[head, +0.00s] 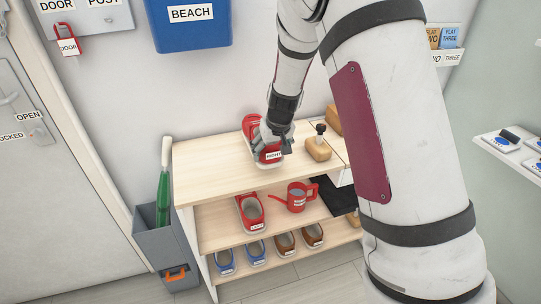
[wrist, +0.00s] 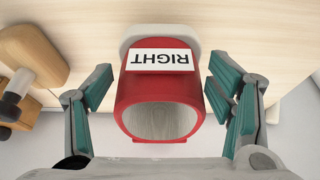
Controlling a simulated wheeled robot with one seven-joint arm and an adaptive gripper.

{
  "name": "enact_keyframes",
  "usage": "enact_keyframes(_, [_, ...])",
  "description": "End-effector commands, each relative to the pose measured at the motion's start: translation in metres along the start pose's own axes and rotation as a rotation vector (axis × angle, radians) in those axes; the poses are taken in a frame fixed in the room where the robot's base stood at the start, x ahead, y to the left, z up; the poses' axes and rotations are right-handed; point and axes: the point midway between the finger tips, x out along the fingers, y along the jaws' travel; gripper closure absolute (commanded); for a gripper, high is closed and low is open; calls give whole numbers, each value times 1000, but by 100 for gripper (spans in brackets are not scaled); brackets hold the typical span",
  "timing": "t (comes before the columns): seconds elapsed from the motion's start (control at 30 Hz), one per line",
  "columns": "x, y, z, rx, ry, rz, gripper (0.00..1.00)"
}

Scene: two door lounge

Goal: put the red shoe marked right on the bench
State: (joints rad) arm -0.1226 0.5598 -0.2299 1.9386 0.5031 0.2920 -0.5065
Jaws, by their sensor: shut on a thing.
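The red shoe marked RIGHT (head: 250,126) is at the top of the pale wooden bench (head: 205,158), near the middle of its length. Its label and open heel (wrist: 160,88) face the camera in the wrist view. My gripper (head: 272,142) is shut on the shoe, with a green-padded finger on each side of it. The shoe looks upright, over the bench top; I cannot tell whether its sole touches the wood. A second red shoe (head: 250,212), with a label that seems to read LEFT, stands on the shelf below.
A wooden block with a dark knob (head: 318,148) stands right of the shoe. A red watering can (head: 297,197) and blue (head: 256,251) and brown (head: 285,243) shoes are on the shelves. A grey bin (head: 170,240) holds a green umbrella (head: 163,195). The bench top's left part is clear.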

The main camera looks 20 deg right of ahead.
Motion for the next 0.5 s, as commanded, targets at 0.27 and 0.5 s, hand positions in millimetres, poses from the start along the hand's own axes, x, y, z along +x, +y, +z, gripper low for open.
enact_keyframes(0.27, [13,3,-13,1,0,0,64])
enact_keyframes(0.5, [39,3,-2,2,0,0,64])
